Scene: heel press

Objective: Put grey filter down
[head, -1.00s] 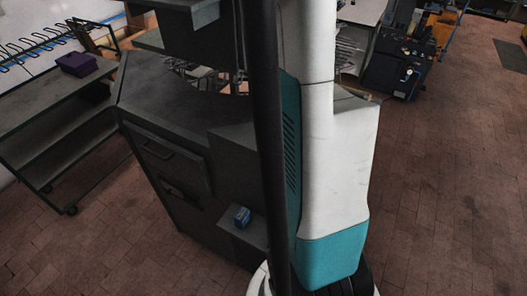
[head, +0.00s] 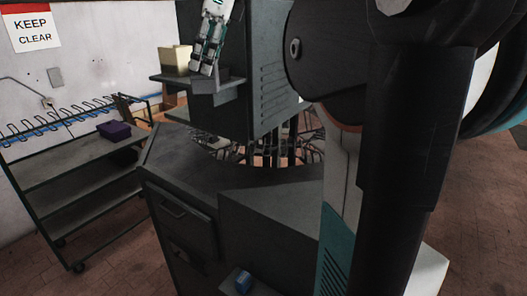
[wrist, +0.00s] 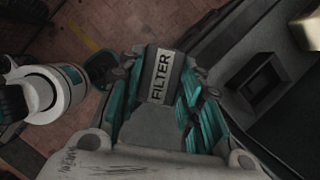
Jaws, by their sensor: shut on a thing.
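My gripper (head: 206,66) hangs pointing down in the head view, in front of the shelf of the dark machine. In the wrist view it is shut on the grey filter (wrist: 161,72), a grey block with a dark band and a pale label reading "FILTER". The filter sits between the teal-lined fingers, above the floor in that view. To its right in the wrist view is a dark square holder (wrist: 262,80) with an open recess, apart from the filter. In the head view I cannot clearly tell the filter from the grey parts below the fingers.
A cream box (head: 174,60) stands on the machine's shelf (head: 172,80). A blue item (head: 243,282) lies on a low ledge. A grey cart (head: 75,165) with a purple box (head: 114,130) stands at the left. My own arm blocks much of the head view's right side.

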